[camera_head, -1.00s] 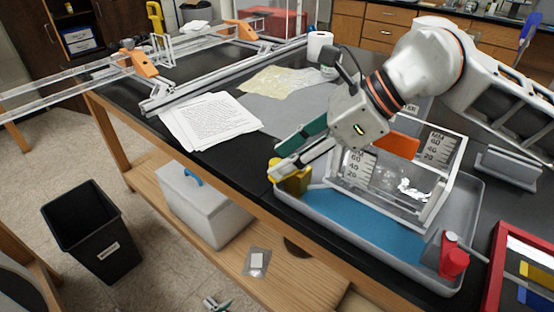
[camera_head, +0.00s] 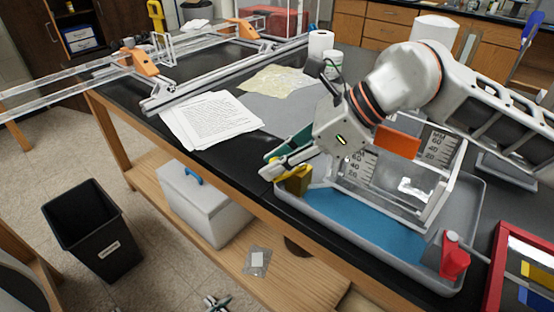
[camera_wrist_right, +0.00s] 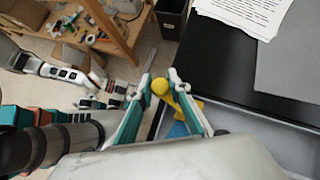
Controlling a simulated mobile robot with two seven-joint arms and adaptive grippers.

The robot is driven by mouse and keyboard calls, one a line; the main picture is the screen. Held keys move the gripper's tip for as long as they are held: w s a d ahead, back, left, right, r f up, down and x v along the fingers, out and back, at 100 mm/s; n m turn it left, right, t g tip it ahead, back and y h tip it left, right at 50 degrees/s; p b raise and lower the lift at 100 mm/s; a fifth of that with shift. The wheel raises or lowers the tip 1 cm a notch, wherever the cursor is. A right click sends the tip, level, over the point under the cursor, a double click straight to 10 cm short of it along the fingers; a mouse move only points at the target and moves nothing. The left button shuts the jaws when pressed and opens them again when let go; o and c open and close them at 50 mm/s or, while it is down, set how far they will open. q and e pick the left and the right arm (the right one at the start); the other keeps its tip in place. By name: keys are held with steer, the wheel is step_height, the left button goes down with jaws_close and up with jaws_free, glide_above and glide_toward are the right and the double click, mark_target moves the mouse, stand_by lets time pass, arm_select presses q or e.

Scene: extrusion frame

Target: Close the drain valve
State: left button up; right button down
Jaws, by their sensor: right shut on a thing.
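A yellow valve part, which I take for the drain valve (camera_head: 299,180), is at the left end of a grey tray (camera_head: 340,226). My right gripper (camera_head: 276,166) is shut on it; fingers and wrist hide part of it in the head view. In the right wrist view, a yellow lever with a round knob (camera_wrist_right: 161,87) lies between the tips of my right gripper (camera_wrist_right: 163,80). Whether the valve is open or closed cannot be told. Only the tips of my left gripper (camera_head: 217,303) show at the bottom edge of the head view, away from the tray.
A clear tank with scale marks (camera_head: 441,148) stands in the blue-bottomed tray. A red fitting (camera_head: 454,260) is at the tray's right end, beside a red-framed panel (camera_head: 518,270). Papers (camera_head: 212,122) lie on the black bench left of the tray. A bin (camera_head: 90,230) stands on the floor.

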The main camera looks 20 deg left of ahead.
steer(key=shift+w+a+r+m+t+p, duration=0.1)
steer(key=shift+a+r+m+t+p, duration=0.1)
steer(key=shift+m+t+p, duration=0.35)
steer(key=shift+w+a+r+m+t+p, duration=0.15)
steer(key=shift+m+t+p, duration=0.15)
steer(key=shift+p, duration=0.45)
steer(key=shift+a+m+t+p, duration=0.1)
steer(key=shift+m+t+p, duration=0.15)
steer(key=shift+m+p, duration=0.2)
steer(key=shift+w+a+f+m+t+p, duration=0.15)
steer(key=shift+w+m+t+p, duration=0.1)
steer(key=shift+m+t, duration=0.15)
steer(key=shift+w+a+r+m+t+p, duration=0.1)
steer(key=shift+w+a+m+t+p, duration=0.15)
steer(key=shift+m, duration=0.25)
steer(key=shift+w+a+f+m+t+h+b, duration=0.15)
steer(key=shift+w+m+t+h, duration=0.65)
steer(key=shift+m, duration=0.85)
steer(key=shift+w+d+m+t+h+b, duration=0.1)
steer(key=shift+w+m+t+h+b, duration=0.2)
steer(key=shift+w+m+t+h, duration=1)
steer(key=shift+w+a+f+m+t+h+b, duration=0.15)
steer(key=shift+m+t+h, duration=0.45)
steer(key=shift+m, duration=1.45)
steer(key=shift+d+t, duration=0.2)
steer(key=shift+t, duration=0.05)
